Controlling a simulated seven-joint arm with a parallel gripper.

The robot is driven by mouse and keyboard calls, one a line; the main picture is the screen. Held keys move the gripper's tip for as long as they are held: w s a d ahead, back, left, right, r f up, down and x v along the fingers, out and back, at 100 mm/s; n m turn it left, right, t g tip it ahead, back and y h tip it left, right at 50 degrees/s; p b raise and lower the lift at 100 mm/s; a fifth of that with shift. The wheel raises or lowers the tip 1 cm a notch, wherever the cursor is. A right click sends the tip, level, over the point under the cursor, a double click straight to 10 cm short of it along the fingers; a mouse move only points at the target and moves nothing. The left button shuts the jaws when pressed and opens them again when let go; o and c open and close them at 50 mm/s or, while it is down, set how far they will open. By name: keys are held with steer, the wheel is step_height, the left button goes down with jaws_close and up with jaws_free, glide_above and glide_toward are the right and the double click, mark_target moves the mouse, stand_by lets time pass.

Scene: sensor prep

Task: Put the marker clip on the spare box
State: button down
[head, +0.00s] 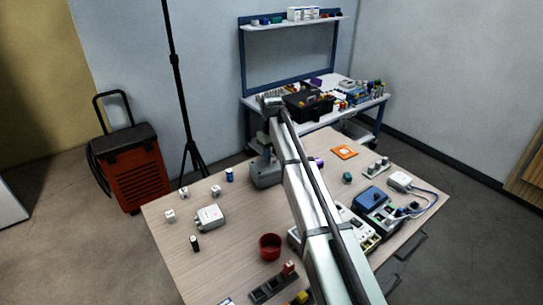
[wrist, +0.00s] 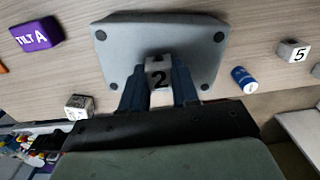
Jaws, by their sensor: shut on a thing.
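A small pale marker clip (wrist: 158,78) with a black 2 on it is held between the two blue fingers of my gripper (wrist: 159,88) in the wrist view. Behind it is a grey box (wrist: 203,33) with dark dots at its corners, in line with the clip. In the head view my gripper is above this grey box (head: 266,180), and my arm hides part of the area. I cannot tell whether the clip touches the box. No label on the box is readable, so I take it as the spare box by its place alone.
A light box (head: 211,219) and several small white cubes (head: 170,216) lie at the left. A blue cylinder (head: 229,175) stands near the grey box. A purple TILT A block (wrist: 37,36) is close by. A red cup (head: 270,247) stands toward the front, and a blue device (head: 370,199) at the right.

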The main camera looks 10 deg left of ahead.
steer(key=c, duration=0.8)
jaws_free()
step_height(320, 180, up, 12)
